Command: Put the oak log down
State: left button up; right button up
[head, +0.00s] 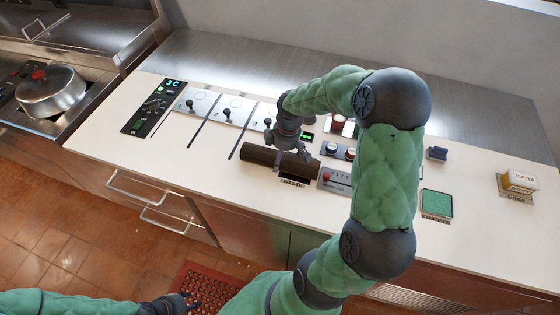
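The oak log (256,154) is a dark brown, roughly cylindrical piece lying sideways at the front part of the white counter (225,165). My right gripper (288,157) reaches down over it from above and behind. Its fingers straddle the middle of the log and appear closed on it. I cannot tell whether the log touches the counter or is just above it. My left gripper (194,300) is low at the bottom left, in front of the counter above the floor. Its fingers look apart and hold nothing.
A dark label (293,182) is by the log's front side. Farther right are a green pad (437,204) and butter (519,181). A lidded pot (50,90) is far left.

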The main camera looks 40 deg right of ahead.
jog(key=shift+f, duration=0.3)
jog(key=shift+r, duration=0.1)
jog(key=c, duration=1.4)
jog(key=shift+c, duration=0.2)
jog(key=shift+r, duration=0.3)
notch_tip(320, 180, up, 2)
jog(key=shift+w+r+p, duration=0.1)
jog(key=shift+r+p, duration=0.15)
jog(key=shift+p, duration=0.2)
jog(key=s+a+r+p, duration=0.1)
jog(key=s+a+r, duration=0.3)
jog(key=a+r, duration=0.1)
jog(key=s+a+r+p, duration=0.2)
jog(key=s+a+r, duration=0.3)
jog(key=shift+s+a, duration=0.2)
jog(key=shift+s, duration=0.1)
jog(key=shift+f, duration=0.1)
